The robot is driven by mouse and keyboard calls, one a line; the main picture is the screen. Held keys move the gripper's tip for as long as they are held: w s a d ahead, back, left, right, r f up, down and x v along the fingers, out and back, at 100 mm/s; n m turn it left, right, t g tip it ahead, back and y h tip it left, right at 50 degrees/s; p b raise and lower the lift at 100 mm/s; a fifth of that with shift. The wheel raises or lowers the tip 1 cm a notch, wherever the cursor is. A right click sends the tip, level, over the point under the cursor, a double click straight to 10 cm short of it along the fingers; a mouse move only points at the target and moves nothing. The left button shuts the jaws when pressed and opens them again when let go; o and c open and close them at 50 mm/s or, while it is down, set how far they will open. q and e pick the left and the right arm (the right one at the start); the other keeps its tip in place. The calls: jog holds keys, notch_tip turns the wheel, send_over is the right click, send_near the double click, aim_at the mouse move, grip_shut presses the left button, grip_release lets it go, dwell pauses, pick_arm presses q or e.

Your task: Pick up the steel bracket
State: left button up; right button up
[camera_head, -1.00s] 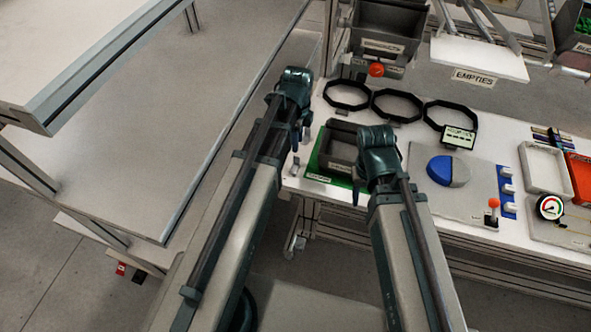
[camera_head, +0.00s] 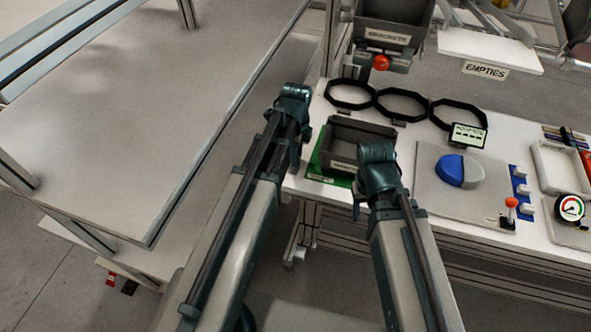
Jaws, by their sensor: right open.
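I cannot make out a steel bracket in the head view. A dark bin labelled BRACKETS (camera_head: 410,40) stands high behind the bench; I see little of its inside.
Several black octagonal rings (camera_head: 402,104) line the back of the white bench. A blue and grey dome (camera_head: 458,171), a small display (camera_head: 463,136), a red-topped lever (camera_head: 511,203) and a gauge (camera_head: 570,208) are to the right. A large grey table (camera_head: 130,130) fills the left.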

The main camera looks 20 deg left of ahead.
pick_arm(q)
jog(key=shift+f, duration=0.25)
grip_shut()
dwell(1.3)
